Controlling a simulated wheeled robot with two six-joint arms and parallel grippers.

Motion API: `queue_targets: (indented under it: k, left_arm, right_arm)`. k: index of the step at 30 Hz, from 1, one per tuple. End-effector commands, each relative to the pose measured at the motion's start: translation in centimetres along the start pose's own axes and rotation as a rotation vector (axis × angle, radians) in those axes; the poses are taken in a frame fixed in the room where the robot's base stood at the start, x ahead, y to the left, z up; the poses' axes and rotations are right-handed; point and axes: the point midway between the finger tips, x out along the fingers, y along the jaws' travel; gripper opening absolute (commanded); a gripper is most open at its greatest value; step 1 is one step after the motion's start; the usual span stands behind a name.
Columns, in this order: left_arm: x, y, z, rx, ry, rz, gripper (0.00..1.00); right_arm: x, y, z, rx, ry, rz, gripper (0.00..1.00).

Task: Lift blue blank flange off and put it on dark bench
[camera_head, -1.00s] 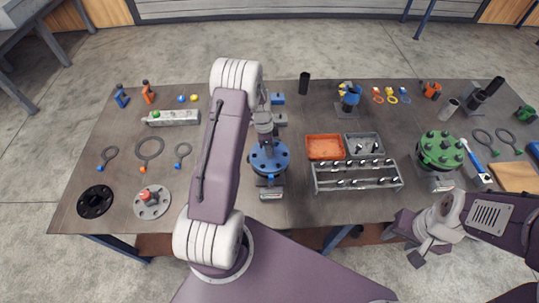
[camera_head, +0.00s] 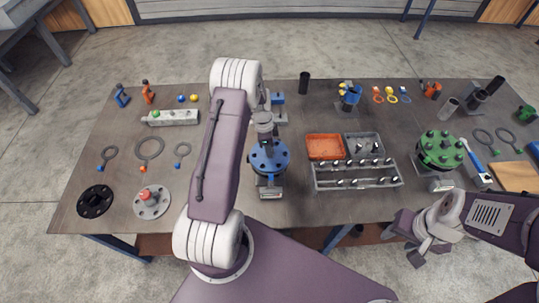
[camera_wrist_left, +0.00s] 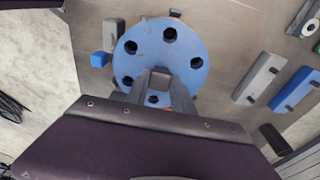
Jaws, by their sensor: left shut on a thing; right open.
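The blue blank flange (camera_head: 277,157) is a round disc with dark bolt holes, above a grey stand (camera_head: 270,189) near the bench's front middle. My left gripper (camera_head: 267,147) is over its top; in the left wrist view the fingers (camera_wrist_left: 152,85) are shut at the middle of the flange (camera_wrist_left: 187,55). I cannot tell whether there is a gap beneath the flange. The dark bench (camera_head: 228,210) spans the head view. My right gripper (camera_head: 423,254) is open and empty off the bench's front edge at right.
A grey rack (camera_head: 356,180) and an orange tray (camera_head: 324,147) are right of the blue flange. A green flange (camera_head: 438,148) stands further right. Bare bench lies around the left-hand rings.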

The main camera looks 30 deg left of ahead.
Motion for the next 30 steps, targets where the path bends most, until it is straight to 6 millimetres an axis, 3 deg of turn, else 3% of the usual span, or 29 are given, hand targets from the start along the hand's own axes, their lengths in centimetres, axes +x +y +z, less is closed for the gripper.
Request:
queue_targets:
  k: [22, 30]
  left_arm:
    - [-0.3, -0.1, -0.1, 0.001, 0.001, -0.004, 0.0]
    - [-3.5, -0.3, -0.5, 0.002, 0.002, -0.01, 0.0]
  right_arm:
    - [0.2, 0.0, 0.0, 0.0, 0.0, 0.0, 0.47]
    - [2.1, 0.0, 0.2, 0.0, 0.0, 0.0, 0.47]
